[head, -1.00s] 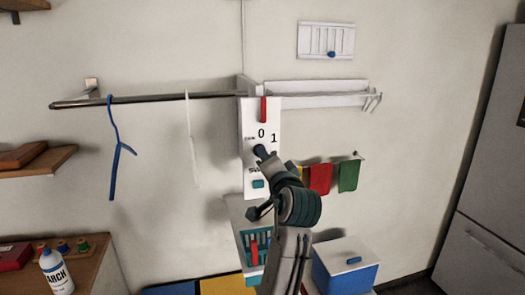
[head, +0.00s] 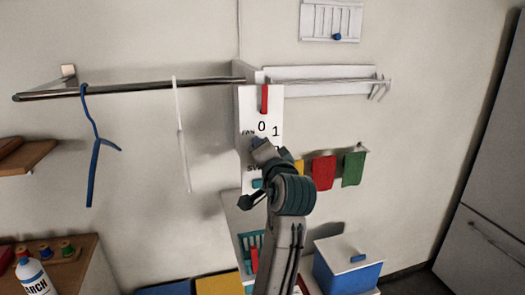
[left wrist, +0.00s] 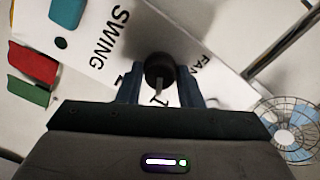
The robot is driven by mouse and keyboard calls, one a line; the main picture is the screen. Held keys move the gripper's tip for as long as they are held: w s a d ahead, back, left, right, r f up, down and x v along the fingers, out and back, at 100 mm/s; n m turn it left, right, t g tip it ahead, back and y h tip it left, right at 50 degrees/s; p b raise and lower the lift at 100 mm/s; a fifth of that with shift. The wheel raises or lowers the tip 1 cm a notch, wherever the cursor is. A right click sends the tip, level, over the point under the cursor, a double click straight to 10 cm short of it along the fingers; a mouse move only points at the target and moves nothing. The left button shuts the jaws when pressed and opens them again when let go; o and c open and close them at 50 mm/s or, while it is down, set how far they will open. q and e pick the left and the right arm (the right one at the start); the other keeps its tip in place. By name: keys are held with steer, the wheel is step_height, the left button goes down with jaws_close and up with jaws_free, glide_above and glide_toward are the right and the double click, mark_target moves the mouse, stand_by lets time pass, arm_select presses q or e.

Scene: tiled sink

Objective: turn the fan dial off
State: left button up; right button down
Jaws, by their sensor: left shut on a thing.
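The fan dial (left wrist: 159,67) is a dark round knob on a white control panel (left wrist: 103,21). In the left wrist view it sits between the fingers of my left gripper (left wrist: 166,84), which is shut on it. A pale pointer mark shows on the knob, near a partly hidden numeral 1. In the head view my left gripper (head: 262,149) covers the dial on the panel (head: 246,103). The "0" and "1" marks show above it, and "FAN" is partly hidden to its left. My right gripper is not in view.
A red tab (head: 264,98) tops the panel, and a teal button (left wrist: 67,12) sits by "SWING". A rail (head: 150,88) with a blue hanger (head: 93,150) is left. Red (head: 323,172) and green (head: 353,169) cloths hang right. A caged fan (left wrist: 292,128) shows in the wrist view.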

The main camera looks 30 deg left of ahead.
arm_select(q)
steer(key=c, duration=0.3)
steer(key=shift+r+n+b, duration=0.15)
steer(key=shift+n+b, duration=3.85)
steer(key=shift+n, duration=2.1)
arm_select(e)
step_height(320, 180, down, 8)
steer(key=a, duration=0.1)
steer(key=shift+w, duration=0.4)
arm_select(q)
steer(key=o, duration=1)
steer(key=shift+w+a, duration=0.1)
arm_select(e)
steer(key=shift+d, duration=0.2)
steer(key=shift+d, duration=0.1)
